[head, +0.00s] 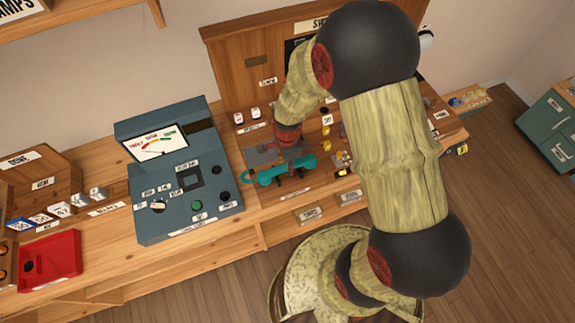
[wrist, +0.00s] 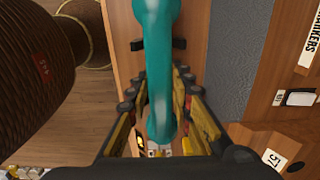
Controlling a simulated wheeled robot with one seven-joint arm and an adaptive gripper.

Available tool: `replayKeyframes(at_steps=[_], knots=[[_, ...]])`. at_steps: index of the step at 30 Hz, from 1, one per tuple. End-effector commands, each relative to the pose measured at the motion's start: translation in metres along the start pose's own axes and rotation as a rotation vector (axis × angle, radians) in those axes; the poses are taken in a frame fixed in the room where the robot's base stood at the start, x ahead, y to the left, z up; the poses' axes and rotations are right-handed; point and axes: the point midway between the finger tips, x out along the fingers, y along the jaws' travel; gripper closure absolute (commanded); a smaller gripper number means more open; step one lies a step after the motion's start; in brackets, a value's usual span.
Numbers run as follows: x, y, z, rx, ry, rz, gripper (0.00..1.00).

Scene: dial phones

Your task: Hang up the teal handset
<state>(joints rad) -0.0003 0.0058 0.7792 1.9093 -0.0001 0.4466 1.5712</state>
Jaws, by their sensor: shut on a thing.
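The teal handset (head: 287,170) lies roughly level, close over the front part of the wooden workbench in the head view. In the wrist view the teal handset (wrist: 157,75) runs lengthwise up the middle, between the two fingers. My gripper (wrist: 158,85) is shut on its middle part. In the head view my gripper (head: 291,156) comes down onto the handset from above and behind.
A grey mat (head: 262,156) lies just behind the handset. A blue-grey meter console (head: 186,220) stands to the left, and a red tray (head: 52,262) farther left. A wooden backboard (head: 232,75) rises behind. Small labelled items crowd the bench to the right.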

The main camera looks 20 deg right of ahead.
Motion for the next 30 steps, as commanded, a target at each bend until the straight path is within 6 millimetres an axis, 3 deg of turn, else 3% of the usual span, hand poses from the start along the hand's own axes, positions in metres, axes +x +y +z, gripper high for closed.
replayKeyframes(at_steps=[30], knots=[[0.018, 0.0, 0.0, 0.0, 0.0, -0.001, 1.0]])
